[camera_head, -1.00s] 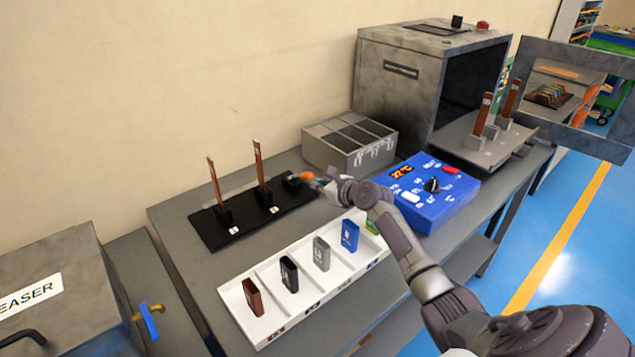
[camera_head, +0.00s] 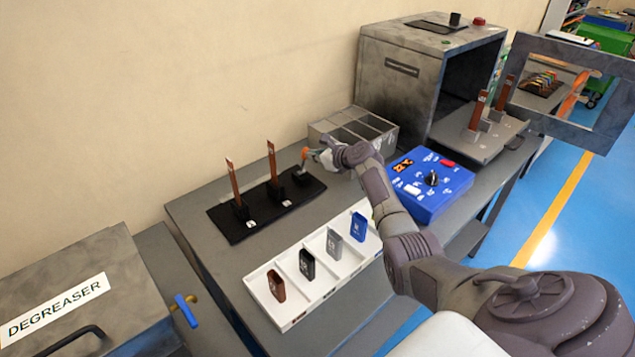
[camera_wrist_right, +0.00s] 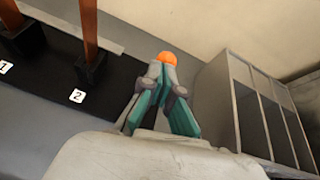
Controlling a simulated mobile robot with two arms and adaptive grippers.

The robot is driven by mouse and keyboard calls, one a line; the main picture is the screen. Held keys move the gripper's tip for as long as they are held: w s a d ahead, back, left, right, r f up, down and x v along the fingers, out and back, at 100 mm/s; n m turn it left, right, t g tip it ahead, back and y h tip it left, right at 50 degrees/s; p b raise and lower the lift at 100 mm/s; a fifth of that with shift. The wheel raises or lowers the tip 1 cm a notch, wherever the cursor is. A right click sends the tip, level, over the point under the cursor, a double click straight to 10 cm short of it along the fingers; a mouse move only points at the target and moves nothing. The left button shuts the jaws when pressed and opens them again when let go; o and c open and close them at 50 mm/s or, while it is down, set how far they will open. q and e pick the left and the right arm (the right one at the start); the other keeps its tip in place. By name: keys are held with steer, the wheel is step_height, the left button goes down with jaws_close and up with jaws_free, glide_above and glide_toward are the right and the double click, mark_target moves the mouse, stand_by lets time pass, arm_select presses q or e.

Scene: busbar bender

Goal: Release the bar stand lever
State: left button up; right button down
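The bar stand (camera_head: 240,228) is a black plate on the grey table, with two copper bars (camera_head: 235,182) upright in black holders. At its right end is the lever, with an orange knob (camera_head: 304,153) standing up above a dark block (camera_head: 301,176). My right gripper (camera_head: 314,156) reaches the knob from the right. In the right wrist view the knob (camera_wrist_right: 167,58) shows between the tips of the teal-grey fingers, which close in on it. The lever's shaft is hidden there behind the fingers. My left gripper is not in view.
A grey divided bin (camera_head: 352,130) stands close behind my right gripper. A white tray (camera_head: 290,318) with several small coloured blocks lies in front of the stand.

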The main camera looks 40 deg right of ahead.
steer(key=w, duration=0.1)
steer(key=w+r, duration=0.1)
steer(key=w, duration=0.1)
steer(key=shift+w+d+r+b, duration=0.2)
steer(key=shift+b, duration=0.2)
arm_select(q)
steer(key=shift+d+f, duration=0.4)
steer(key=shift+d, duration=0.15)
arm_select(e)
steer(key=shift+w+r, duration=0.1)
steer(key=shift+r, duration=0.1)
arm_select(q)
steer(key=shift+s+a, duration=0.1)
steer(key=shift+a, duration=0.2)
arm_select(e)
steer(key=shift+w+r, duration=0.1)
steer(key=shift+r, duration=0.1)
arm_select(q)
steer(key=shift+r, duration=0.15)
arm_select(e)
steer(key=shift+r, duration=0.1)
